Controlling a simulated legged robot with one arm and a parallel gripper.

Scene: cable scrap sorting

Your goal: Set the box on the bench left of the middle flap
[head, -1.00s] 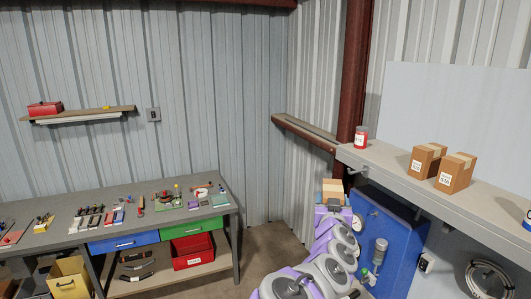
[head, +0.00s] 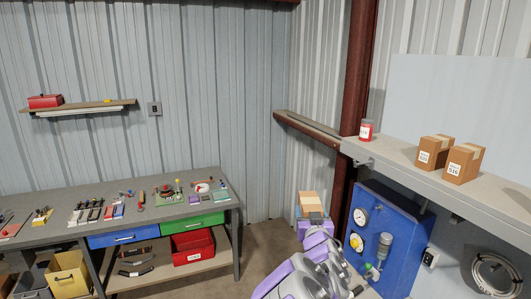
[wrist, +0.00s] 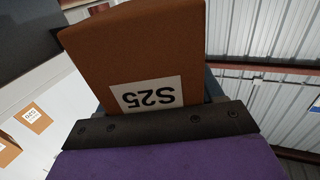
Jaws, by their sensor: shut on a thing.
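A brown cardboard box (head: 310,203) is held at the end of my arm, in front of the room's corner. In the wrist view the box (wrist: 140,50) shows a white label reading S25, upside down in the picture. My gripper (head: 312,217) is shut on the box; a dark jaw plate covers its near edge in the wrist view. The grey bench (head: 60,207) stands left of my gripper, apart from the box, with tools and small parts on top. I cannot make out a middle flap on it.
Right of my arm, a grey shelf (head: 400,172) holds a red can (head: 366,130) and two cardboard boxes (head: 463,163). A blue panel with gauges (head: 385,235) is close beside my arm. A red bin (head: 192,251) sits under the bench. Floor shows between bench and arm.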

